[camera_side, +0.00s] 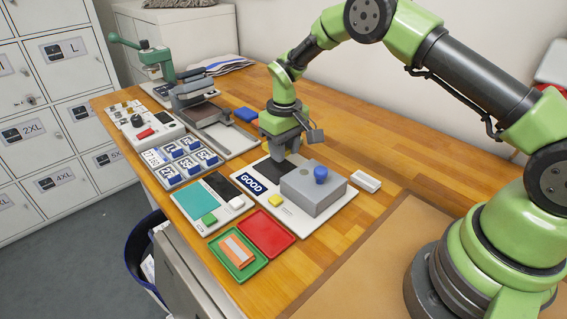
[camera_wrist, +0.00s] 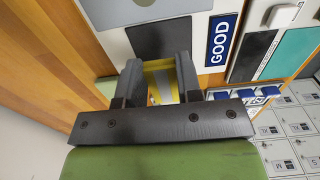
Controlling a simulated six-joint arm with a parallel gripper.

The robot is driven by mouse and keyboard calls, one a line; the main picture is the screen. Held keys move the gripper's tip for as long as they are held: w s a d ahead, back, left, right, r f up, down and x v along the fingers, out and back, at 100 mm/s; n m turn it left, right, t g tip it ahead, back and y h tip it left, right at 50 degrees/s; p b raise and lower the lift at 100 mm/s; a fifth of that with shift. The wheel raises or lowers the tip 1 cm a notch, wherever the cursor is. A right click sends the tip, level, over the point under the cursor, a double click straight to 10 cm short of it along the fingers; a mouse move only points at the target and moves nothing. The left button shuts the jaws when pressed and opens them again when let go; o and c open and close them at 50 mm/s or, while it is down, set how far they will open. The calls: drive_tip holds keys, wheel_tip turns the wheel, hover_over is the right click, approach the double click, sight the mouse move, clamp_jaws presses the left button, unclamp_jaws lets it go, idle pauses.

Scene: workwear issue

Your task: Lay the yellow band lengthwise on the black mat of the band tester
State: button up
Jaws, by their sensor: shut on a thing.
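My gripper (camera_side: 283,152) is at the band tester in the side view. In the wrist view its two fingers (camera_wrist: 158,68) are shut on the yellow band (camera_wrist: 162,85), which has a pale silvery stripe and shows between them. The black mat (camera_side: 270,174) lies on the white base of the band tester (camera_side: 320,218), partly under my gripper. In the wrist view the mat (camera_wrist: 160,39) shows just beyond the fingertips. Whether the band touches the mat cannot be told.
The tester's grey box (camera_side: 310,194) with a blue knob (camera_side: 320,174) stands right of the mat, by the GOOD sign (camera_side: 254,186). A red tray (camera_side: 266,233) and a green tray (camera_side: 229,262) with an orange item lie in front. Wood right of the tester is mostly clear.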

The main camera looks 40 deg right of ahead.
sight(284, 173)
drive_tip(key=shift+f, duration=2.15)
drive_tip(key=o, duration=0.9)
drive_tip(key=shift+f, duration=0.15)
